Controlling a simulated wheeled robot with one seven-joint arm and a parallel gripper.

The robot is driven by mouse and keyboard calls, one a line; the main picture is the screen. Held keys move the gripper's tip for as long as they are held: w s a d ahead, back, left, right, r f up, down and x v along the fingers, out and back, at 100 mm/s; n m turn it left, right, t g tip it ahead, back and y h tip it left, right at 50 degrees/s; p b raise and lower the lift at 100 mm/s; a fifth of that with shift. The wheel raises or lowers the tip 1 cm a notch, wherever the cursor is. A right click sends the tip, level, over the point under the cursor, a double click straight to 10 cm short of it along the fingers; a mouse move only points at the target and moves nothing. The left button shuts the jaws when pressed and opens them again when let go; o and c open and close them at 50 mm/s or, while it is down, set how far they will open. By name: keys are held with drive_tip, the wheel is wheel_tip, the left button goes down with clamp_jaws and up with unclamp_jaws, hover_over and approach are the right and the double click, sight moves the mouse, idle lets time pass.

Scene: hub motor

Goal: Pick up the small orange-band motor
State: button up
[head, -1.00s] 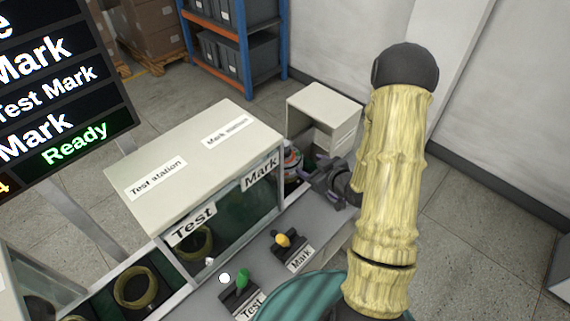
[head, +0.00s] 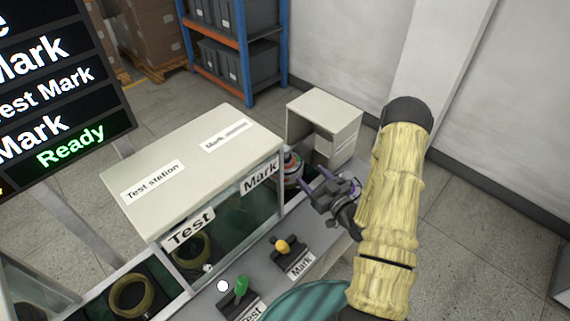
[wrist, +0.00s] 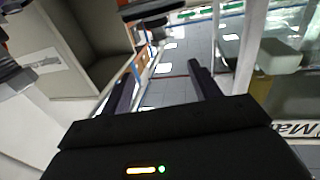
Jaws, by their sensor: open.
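The motor (head: 292,168), white and dark with an orange-red band, stands at the right end of the station, just past the Mark opening. The station wall partly hides its left side. My gripper (head: 315,180) is to the right of the motor, its two purple fingers spread and pointing toward the motor's side. The fingers appear empty and apart from the motor. In the wrist view my gripper (wrist: 163,85) also shows open, with nothing between the fingers. I cannot clearly pick out the motor in that view.
The test station (head: 205,165) stands left of the motor. A pale open box (head: 325,112) stands behind my gripper. A yellow knob (head: 282,246) and a green knob (head: 241,287) are on the front ledge. A yellow-brown ring (head: 131,296) lies at lower left.

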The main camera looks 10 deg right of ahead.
sight(289, 152)
drive_tip(key=p+x, duration=0.3)
drive_tip(key=x, duration=0.6)
drive_tip(key=shift+r, duration=0.15)
drive_tip(key=shift+w+a, duration=0.2)
drive_tip(key=shift+w, duration=0.2)
drive_tip(key=shift+w+a+p, duration=0.25)
drive_tip(key=shift+w+p, duration=0.25)
drive_tip(key=p+x, duration=0.1)
drive_tip(key=x, duration=0.3)
drive_tip(key=shift+p, duration=0.4)
clamp_jaws()
drive_tip(key=shift+w+r, duration=0.1)
drive_tip(key=shift+w, duration=0.05)
